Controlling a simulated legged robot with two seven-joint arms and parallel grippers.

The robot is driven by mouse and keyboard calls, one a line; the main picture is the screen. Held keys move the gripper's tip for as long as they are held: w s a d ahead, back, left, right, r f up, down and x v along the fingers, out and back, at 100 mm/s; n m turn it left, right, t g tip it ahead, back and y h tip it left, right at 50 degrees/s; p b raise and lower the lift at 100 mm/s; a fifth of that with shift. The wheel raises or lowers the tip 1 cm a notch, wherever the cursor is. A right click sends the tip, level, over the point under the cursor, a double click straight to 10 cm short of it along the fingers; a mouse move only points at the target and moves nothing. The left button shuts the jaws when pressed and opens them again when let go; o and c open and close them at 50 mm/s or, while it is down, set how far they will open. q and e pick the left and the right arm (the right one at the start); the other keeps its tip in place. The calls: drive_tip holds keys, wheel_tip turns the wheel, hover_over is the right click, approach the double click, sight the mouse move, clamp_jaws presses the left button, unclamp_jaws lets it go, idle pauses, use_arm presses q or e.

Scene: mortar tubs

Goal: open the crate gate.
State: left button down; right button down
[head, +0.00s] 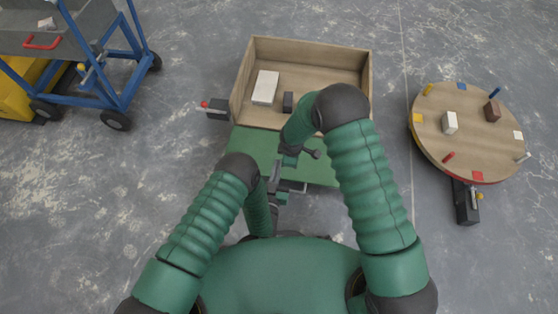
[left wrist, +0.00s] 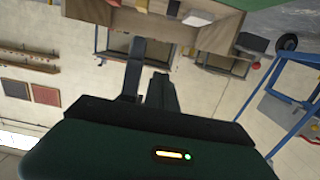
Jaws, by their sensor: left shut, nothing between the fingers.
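The wooden crate (head: 311,48) is an open-topped box ahead of me. A green panel (head: 246,143) extends flat-looking from its near side towards me; I take it for the gate, though its exact tilt is hard to tell. My left gripper (head: 274,178) is over the near part of this panel, shut with nothing held. Its two dark fingers (left wrist: 146,80) show in the left wrist view. My right gripper (head: 290,154) is also over the panel, partly hidden by its own arm, and its jaws are not clear. A dark knobbed piece beside it is too small to identify.
A white block (head: 265,87) and a dark block (head: 288,103) lie in the crate. A black box with a red knob (head: 216,108) is at its left side. A round wooden table (head: 468,151) stands right, a blue-framed cart (head: 125,91) left. Floor between is clear.

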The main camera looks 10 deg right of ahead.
use_arm(q)
drive_tip(key=w+d+f, duration=0.1)
drive_tip(key=w+f, duration=0.3)
idle(0.3)
drive_tip(key=shift+d+f, duration=0.1)
drive_tip(key=shift+f, duration=0.05)
drive_tip(key=shift+s+f, duration=0.45)
drive_tip(key=shift+f, duration=0.2)
use_arm(e)
drive_tip(key=c, duration=1.5)
unclamp_jaws()
